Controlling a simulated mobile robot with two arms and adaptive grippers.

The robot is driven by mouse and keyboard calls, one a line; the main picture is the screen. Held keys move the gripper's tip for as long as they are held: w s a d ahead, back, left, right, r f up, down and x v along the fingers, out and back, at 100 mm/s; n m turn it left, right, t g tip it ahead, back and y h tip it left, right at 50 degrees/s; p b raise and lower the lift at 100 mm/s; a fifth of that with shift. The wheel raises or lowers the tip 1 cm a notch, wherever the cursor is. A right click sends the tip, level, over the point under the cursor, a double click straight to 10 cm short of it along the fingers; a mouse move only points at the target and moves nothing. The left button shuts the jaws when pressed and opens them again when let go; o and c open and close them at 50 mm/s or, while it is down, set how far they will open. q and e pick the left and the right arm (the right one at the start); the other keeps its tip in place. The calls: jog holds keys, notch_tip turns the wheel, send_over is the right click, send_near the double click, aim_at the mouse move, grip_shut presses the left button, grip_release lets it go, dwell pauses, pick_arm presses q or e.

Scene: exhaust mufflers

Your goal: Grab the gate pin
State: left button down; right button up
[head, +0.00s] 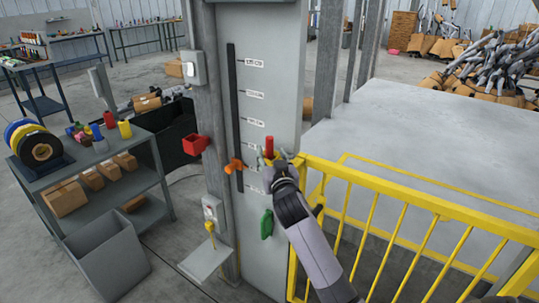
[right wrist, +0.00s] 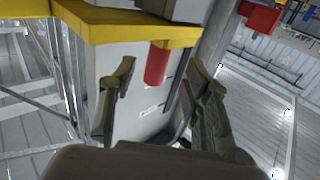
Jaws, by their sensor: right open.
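The gate pin looks to be the red cylinder (head: 269,146) standing upright at the left end of the yellow gate (head: 400,193), in front of the grey column. My right gripper (head: 272,158) is open right at it. In the right wrist view the red pin (right wrist: 157,65) extends from a yellow bar, between the two spread fingers (right wrist: 163,75) with gaps on both sides. The pin's lower end is hidden by my gripper in the head view. My left gripper is not in view.
The grey column (head: 275,60) has a slot with an orange lever (head: 235,166) left of the pin. A green handle (head: 266,224) is below. A red box (head: 195,144) and a small shelf (head: 205,260) are on the left. A grey platform (head: 440,140) lies behind the gate.

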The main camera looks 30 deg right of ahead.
aim_at(271, 149)
jog(key=shift+p+x, duration=0.6)
jog(key=shift+x, duration=2.05)
jog(key=shift+s+d, duration=0.1)
jog(key=shift+d, duration=0.05)
jog(key=shift+c, duration=0.3)
grip_shut()
